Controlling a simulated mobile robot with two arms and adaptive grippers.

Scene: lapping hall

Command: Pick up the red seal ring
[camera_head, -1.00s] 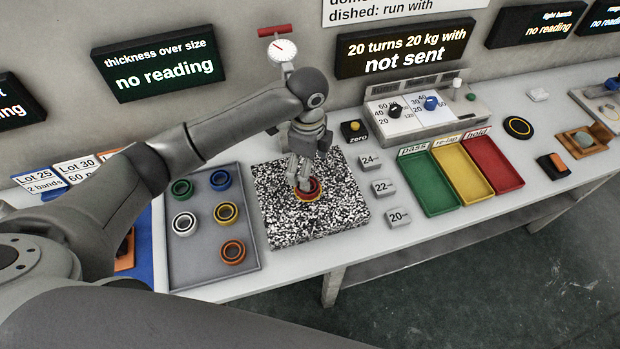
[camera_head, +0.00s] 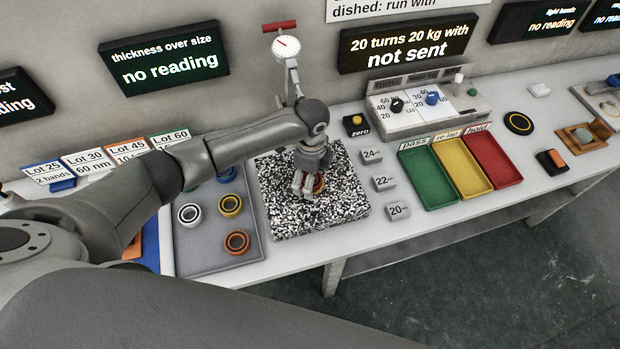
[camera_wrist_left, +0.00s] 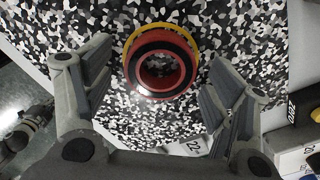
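The red seal ring (camera_wrist_left: 159,92) has a dark inner band and lies on the black-and-white speckled plate (camera_head: 343,208). A yellow edge (camera_wrist_left: 193,44) shows beneath it, seemingly another ring under the red one. In the head view the red ring (camera_head: 320,183) is mostly hidden behind my left gripper (camera_head: 307,190). In the left wrist view, my left gripper (camera_wrist_left: 160,68) is open, with one finger on each side of the red ring and visible gaps to it.
A grey tray (camera_head: 200,258) left of the plate holds several coloured rings, some hidden by my arm. A dial gauge stand (camera_head: 288,55) rises behind the plate. Small blocks marked 24, 22 and 20 (camera_head: 398,209) stand right of it, then green, yellow and red trays (camera_head: 432,190).

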